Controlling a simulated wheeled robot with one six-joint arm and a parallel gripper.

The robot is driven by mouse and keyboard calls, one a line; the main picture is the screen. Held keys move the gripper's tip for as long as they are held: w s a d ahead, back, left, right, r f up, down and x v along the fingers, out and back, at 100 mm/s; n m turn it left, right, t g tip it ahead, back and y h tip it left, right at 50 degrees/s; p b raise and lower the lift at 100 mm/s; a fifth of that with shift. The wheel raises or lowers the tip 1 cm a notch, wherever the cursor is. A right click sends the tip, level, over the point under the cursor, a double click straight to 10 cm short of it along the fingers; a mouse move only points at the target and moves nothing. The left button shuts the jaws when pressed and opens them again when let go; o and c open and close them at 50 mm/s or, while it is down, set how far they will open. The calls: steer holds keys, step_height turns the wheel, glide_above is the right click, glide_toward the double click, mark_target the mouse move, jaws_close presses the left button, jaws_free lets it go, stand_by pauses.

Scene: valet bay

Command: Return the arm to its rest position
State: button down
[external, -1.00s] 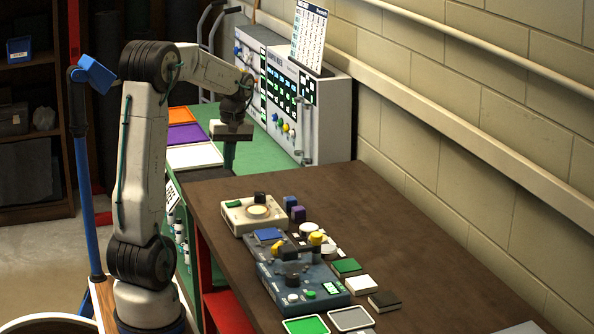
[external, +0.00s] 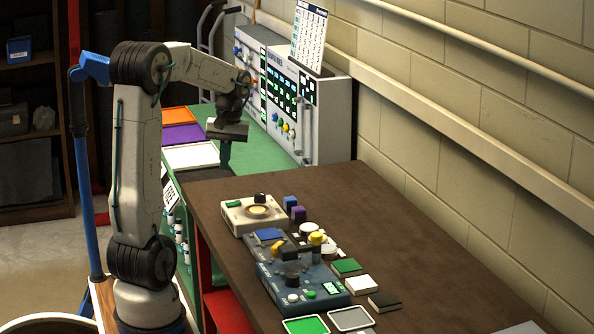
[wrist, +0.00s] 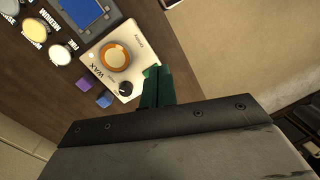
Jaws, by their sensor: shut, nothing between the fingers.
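My gripper (external: 224,156) hangs from the raised, bent arm, pointing down above the far left corner of the brown bench (external: 400,215). Its green fingers are together with nothing between them; they also show in the wrist view (wrist: 157,86). In the wrist view the cream box marked WAX (wrist: 112,62), with a round dial and a black knob, lies beyond the fingertips. The same cream box (external: 238,224) stands on the bench, nearer the camera than my gripper and apart from it.
A blue control box (external: 300,285) and small coloured blocks stand on the bench. Behind are a green surface with a white tray (external: 190,157) and a purple tray (external: 183,138), and a white panel cabinet (external: 330,120). A blue post (external: 86,180) stands left of my arm. The bench's right side is mostly clear.

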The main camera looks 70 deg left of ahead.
steer(key=s+d+m+t, duration=0.1)
steer(key=s+d+m, duration=0.2)
steer(key=d, duration=0.8)
steer(key=s+d+m+t, duration=0.1)
steer(key=s+d+m, duration=0.3)
steer(key=d, duration=0.7)
steer(key=s+d+m+t, duration=0.1)
steer(key=s+d+m, duration=0.2)
steer(key=d+m, duration=0.4)
steer(key=d, duration=0.3)
steer(key=shift+s+d+f+y, duration=0.2)
steer(key=shift+d+y, duration=0.1)
steer(key=shift+d, duration=0.1)
